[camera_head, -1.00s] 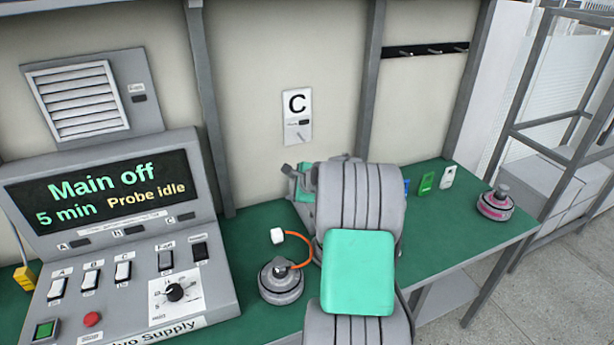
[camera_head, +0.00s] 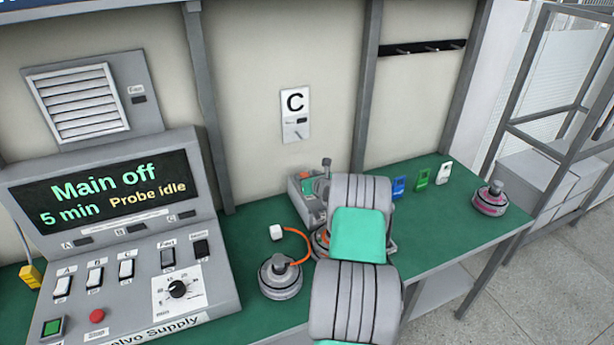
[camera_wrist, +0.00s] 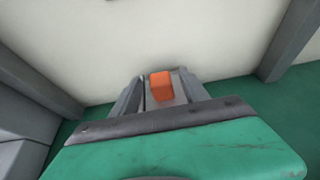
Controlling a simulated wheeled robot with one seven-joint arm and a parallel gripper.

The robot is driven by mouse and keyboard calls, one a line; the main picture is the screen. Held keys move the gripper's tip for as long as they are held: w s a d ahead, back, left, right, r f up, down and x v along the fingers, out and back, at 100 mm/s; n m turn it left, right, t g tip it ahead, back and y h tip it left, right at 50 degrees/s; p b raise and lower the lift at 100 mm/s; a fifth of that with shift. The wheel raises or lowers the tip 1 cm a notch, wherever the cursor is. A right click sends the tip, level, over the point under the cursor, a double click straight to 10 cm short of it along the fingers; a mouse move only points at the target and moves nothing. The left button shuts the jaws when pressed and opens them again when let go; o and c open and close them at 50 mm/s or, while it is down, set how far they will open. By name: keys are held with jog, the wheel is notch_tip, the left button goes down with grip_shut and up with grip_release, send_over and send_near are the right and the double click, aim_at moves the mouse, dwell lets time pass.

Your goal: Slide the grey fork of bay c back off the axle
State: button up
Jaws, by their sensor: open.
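Under the C sign (camera_head: 295,115) on the wall, a grey fixture (camera_head: 302,205) with a green part stands on the green bench. A short grey upright piece (camera_head: 326,163) rises at its back right. My arm hides much of this bay, so I cannot make out the fork on its axle. My gripper (camera_wrist: 160,98) shows in the wrist view as two grey fingers, apart. An orange block (camera_wrist: 161,86) shows between them; I cannot tell whether they touch it. In the head view my gripper is hidden behind my arm.
A grey motor (camera_head: 280,277) with an orange cable and white plug (camera_head: 277,232) sits left of my arm. Blue (camera_head: 398,188), green (camera_head: 422,178) and white (camera_head: 443,173) tags and a pink-banded motor (camera_head: 491,199) are at right. The supply console (camera_head: 120,260) stands at left.

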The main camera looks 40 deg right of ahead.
grip_shut()
dwell(0.5)
dwell(0.9)
